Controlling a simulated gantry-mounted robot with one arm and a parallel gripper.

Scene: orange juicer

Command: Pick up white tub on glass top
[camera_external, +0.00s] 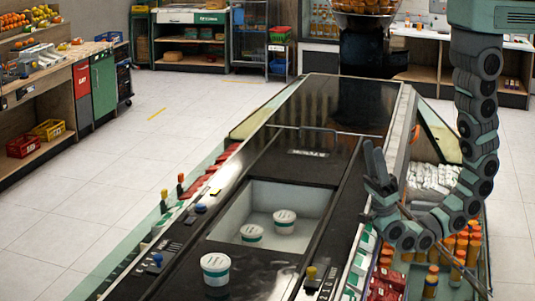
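A white tub (215,269) with a green band stands upright on the dark glossy top at the near end of the counter, in the external view. Two similar tubs, one (285,221) further back and one (252,234) nearer, sit inside the recessed light-grey bin (310,196) in the counter. My gripper (375,160) is raised above the right side of the counter, right of and beyond the bin. It is apart from all the tubs. Its fingers point up and appear spread, with nothing visible between them.
A metal rail (305,128) rises across the counter behind the bin. Orange-capped bottles (458,262) fill the space at right below my arm. Space above the bin is clear.

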